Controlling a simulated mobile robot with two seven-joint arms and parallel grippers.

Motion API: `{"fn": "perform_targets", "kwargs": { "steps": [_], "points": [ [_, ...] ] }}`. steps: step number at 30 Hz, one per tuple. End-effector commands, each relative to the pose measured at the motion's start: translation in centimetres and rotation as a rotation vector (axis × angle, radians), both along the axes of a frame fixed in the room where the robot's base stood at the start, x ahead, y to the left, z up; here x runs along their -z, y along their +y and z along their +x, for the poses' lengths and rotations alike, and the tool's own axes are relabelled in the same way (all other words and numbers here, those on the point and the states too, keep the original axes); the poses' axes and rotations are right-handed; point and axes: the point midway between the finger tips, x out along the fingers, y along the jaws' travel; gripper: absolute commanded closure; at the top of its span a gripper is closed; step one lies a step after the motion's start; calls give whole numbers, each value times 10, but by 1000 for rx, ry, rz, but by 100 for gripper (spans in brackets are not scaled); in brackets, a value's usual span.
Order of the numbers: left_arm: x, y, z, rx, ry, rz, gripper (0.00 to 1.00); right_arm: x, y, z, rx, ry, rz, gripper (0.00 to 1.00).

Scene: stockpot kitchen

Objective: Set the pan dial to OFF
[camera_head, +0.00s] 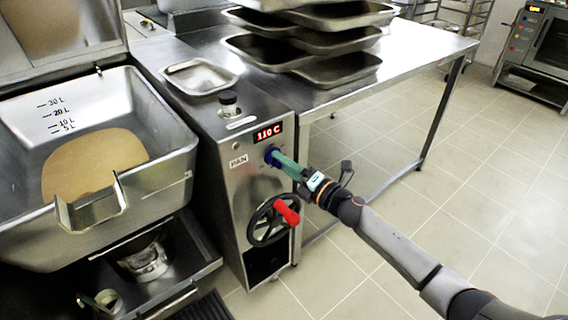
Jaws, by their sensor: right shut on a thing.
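The blue pan dial (270,155) sits on the front panel of the steel control column (238,190), beside the PAN label (238,161). A red display (267,132) above it reads 110 C. My right gripper (279,159) reaches in from the right with its green fingers shut on the dial. The fingers cover part of the dial, and its pointer and OFF mark cannot be made out. My left gripper is not in view.
A black handwheel (262,226) with a red handle (287,212) is below the dial. The large tilting pan (160,175) stands open at left. A steel table (415,45) with stacked trays (340,70) is behind; the tiled floor at right is clear.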

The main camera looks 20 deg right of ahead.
Motion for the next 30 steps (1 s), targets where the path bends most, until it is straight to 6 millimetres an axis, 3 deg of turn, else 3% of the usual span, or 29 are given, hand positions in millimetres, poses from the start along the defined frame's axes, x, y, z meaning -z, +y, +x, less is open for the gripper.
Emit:
{"fn": "perform_targets", "kwargs": {
  "steps": [12,30],
  "points": [
    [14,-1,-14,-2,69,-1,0,-1,1,0,-1,-72,-196,100],
    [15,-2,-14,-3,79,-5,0,-1,1,0,-2,-84,-231,100]
  ]
}}
